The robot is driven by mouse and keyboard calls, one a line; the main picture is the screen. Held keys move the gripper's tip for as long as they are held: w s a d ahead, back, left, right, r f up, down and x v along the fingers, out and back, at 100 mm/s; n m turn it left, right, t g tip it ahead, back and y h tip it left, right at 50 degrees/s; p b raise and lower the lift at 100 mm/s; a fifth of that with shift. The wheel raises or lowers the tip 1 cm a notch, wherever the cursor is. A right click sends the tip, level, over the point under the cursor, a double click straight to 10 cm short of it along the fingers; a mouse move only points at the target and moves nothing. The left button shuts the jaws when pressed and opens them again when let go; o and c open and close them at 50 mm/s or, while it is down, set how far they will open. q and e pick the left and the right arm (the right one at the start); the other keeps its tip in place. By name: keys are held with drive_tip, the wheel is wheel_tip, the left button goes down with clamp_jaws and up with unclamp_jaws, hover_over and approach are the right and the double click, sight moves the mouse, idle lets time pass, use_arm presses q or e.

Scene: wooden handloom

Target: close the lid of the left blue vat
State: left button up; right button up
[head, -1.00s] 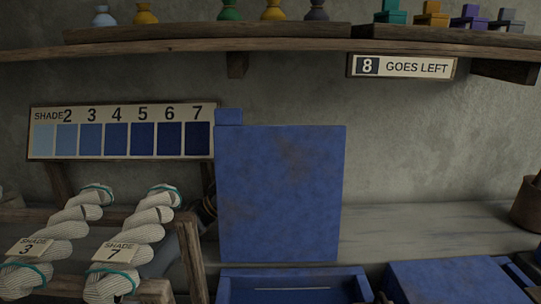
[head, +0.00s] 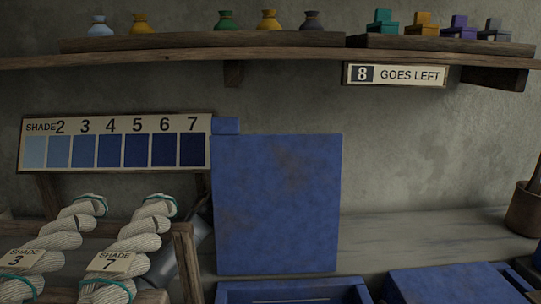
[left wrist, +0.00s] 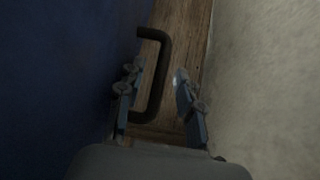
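The left blue vat (head: 225,293) stands at the bottom middle of the head view, cut off by the lower edge. Its blue lid (head: 275,205) stands upright, open. In the left wrist view, the lid's dark blue face (left wrist: 55,80) fills the left side, with a dark C-shaped handle (left wrist: 163,80) beside it. My left gripper (left wrist: 158,78) is open, its fingers on either side of the handle and not closed on it. In the head view my left gripper is not clearly visible; a grey part of my arm shows left of the lid. My right gripper is not in view.
A wooden rack with white skeins (head: 125,250) stands left of the vat. Another blue vat lid (head: 450,284) lies low at the right. A shade board (head: 115,145) leans behind on the left. A shelf (head: 280,55) with jars runs above.

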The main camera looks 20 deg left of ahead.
use_arm(q)
clamp_jaws()
drive_tip(key=shift+s, duration=0.15)
drive_tip(key=shift+s+d+r+m+g, duration=0.1)
drive_tip(key=shift+s+d+m+g, duration=0.1)
drive_tip(key=shift+m+g, duration=0.2)
drive_tip(key=s+d+m+g, duration=0.3)
drive_tip(key=s+m+g, duration=0.3)
drive_tip(key=s+m, duration=0.1)
drive_tip(key=s+d+m+g, duration=0.4)
drive_tip(key=s+m+g, duration=0.2)
drive_tip(key=s+m, duration=0.1)
drive_tip(key=shift+s+r+g+h+p, duration=0.25)
drive_tip(key=shift+s+g+h+p, duration=0.15)
drive_tip(key=shift+p, duration=0.05)
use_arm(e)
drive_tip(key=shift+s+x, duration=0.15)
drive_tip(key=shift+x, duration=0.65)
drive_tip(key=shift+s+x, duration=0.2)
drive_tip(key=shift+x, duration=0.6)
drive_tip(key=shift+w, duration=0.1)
